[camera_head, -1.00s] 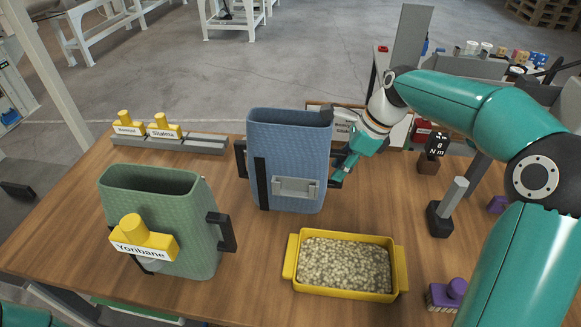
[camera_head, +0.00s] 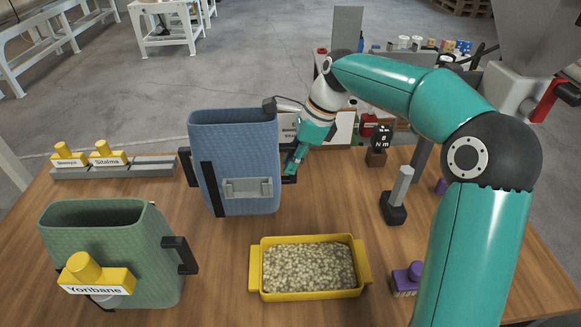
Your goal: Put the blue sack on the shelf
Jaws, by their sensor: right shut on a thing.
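The blue sack (camera_head: 236,150) is an open-topped, upright container with black side handles, a black strip and an empty grey label holder on its front. It is at the back middle of the wooden table; whether its base touches the table is hard to tell. My right gripper (camera_head: 290,171) is shut on the black handle at the sack's right side, and its fingertips are partly hidden by that handle. My left gripper is out of view. I cannot make out a shelf for certain.
A green sack (camera_head: 125,258) labelled Yoribane stands front left. A yellow tray (camera_head: 255,270) of pale pellets is in front of the blue sack. A grey rail (camera_head: 140,170) holds yellow-knobbed labels. A purple-knobbed block (camera_head: 407,280) and a grey post (camera_head: 400,190) stand right. Wooden table (camera_head: 210,255) shows between.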

